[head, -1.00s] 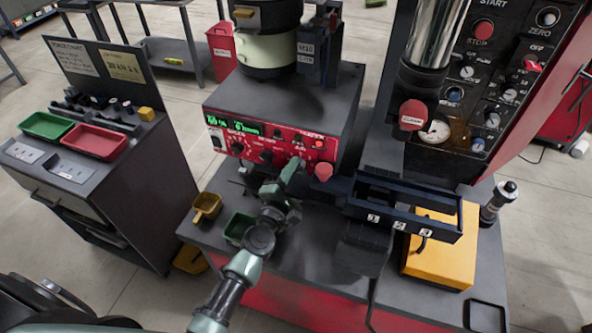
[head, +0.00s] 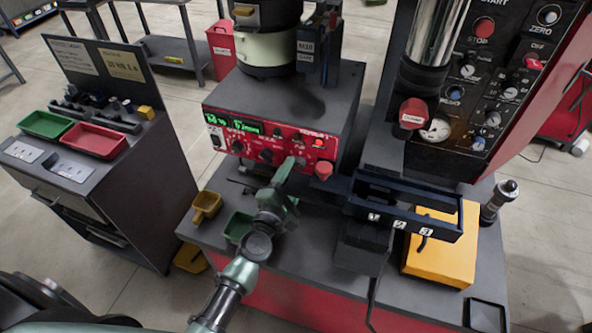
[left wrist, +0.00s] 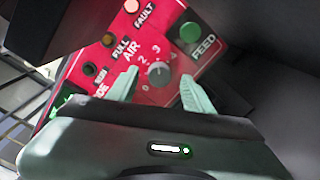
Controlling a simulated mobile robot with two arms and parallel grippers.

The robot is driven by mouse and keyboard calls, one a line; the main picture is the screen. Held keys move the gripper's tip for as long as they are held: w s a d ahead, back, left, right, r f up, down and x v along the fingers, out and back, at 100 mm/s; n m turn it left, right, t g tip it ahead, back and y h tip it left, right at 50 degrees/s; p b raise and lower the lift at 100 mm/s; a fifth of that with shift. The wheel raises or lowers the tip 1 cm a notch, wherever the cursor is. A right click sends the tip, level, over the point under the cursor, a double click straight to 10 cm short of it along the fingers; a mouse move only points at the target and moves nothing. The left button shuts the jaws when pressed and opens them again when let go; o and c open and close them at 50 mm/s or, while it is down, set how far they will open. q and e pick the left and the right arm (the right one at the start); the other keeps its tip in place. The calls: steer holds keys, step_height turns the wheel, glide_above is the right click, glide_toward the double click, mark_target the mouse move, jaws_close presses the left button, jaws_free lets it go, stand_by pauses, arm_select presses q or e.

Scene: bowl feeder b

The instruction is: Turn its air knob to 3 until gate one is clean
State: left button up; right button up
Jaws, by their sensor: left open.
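The air knob (left wrist: 159,72) is a small grey dial on the red panel (left wrist: 88,70), with a scale of white numbers around it. In the left wrist view it lies between the two green fingers of my left gripper (left wrist: 159,78), which is open. I cannot tell whether the fingers touch it, and its exact setting is unclear. In the head view my left gripper (head: 284,170) reaches the front of the feeder's control box (head: 275,105) and partly covers the knob. Gate one's label (head: 373,216) is on the dark rail (head: 405,220) at the right. My right gripper is not in view.
A green feed button (left wrist: 190,32) is beside the right finger. A red mushroom button (head: 323,170) stands out near the gripper in the head view. A yellow scoop (head: 206,206) and a green tray (head: 238,228) stand left of my arm. A yellow box (head: 445,255) is right.

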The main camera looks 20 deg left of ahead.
arm_select(q)
steer(key=s, duration=0.6)
steer(key=shift+a+r+b, duration=0.15)
steer(key=shift+a+b, duration=0.05)
steer(key=shift+b, duration=0.25)
